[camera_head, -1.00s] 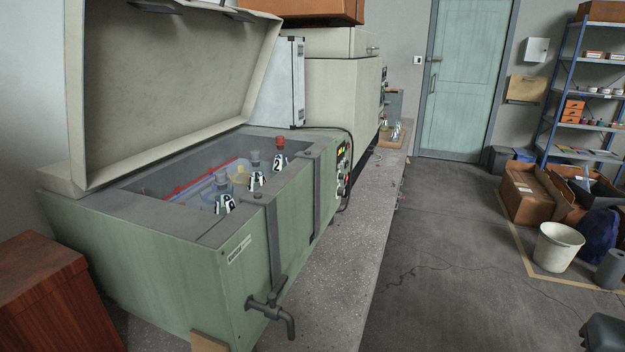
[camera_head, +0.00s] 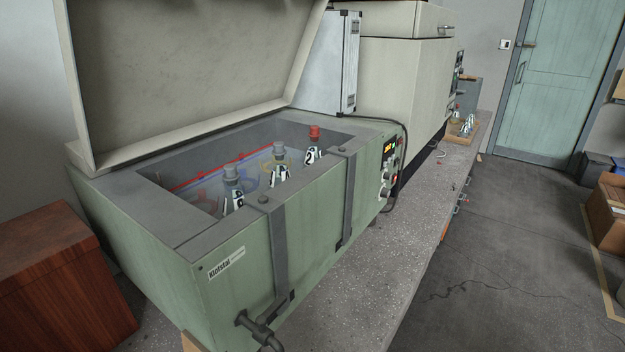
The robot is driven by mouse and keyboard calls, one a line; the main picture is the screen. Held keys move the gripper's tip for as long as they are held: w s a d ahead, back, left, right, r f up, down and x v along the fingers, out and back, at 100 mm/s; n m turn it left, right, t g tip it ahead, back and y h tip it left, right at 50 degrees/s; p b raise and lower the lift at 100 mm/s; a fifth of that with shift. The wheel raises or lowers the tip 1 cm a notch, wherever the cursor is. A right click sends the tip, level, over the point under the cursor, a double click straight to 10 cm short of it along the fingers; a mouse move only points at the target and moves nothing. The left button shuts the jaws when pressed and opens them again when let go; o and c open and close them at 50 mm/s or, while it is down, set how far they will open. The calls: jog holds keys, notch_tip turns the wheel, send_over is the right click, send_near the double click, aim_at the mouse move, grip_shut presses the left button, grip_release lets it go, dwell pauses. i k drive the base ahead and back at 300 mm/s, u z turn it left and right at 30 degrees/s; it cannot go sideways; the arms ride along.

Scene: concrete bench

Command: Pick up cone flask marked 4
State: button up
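Three conical flasks stand in the open green water bath (camera_head: 300,235), partly hidden by its front wall. The nearest flask (camera_head: 234,193), at left, has a grey stopper and a black-and-white label. The middle flask (camera_head: 280,172) also has a grey stopper and a similar label. The rear flask (camera_head: 313,147), at right, has a red stopper and a label that seems to read 2. I cannot tell for sure which flask is marked 4. My gripper is not in view.
The bath's raised lid (camera_head: 190,75) stands at the back left. Metal straps cross the front wall, with a tap (camera_head: 258,332) below. More small flasks (camera_head: 467,124) stand on a wooden tray farther along the bench. Open floor (camera_head: 500,270) lies at right.

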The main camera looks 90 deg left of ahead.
aim_at(280, 172)
jog(key=i, duration=0.75)
jog(key=u, duration=3.7)
jog(key=i, duration=0.5)
jog(key=z, duration=0.35)
jog(key=k, duration=0.45)
jog(key=z, duration=1)
jog(key=k, duration=0.9)
jog(key=z, duration=0.8)
jog(key=i, duration=1.35)
jog(key=u, duration=0.5)
jog(key=i, duration=1)
jog(key=u, duration=0.75)
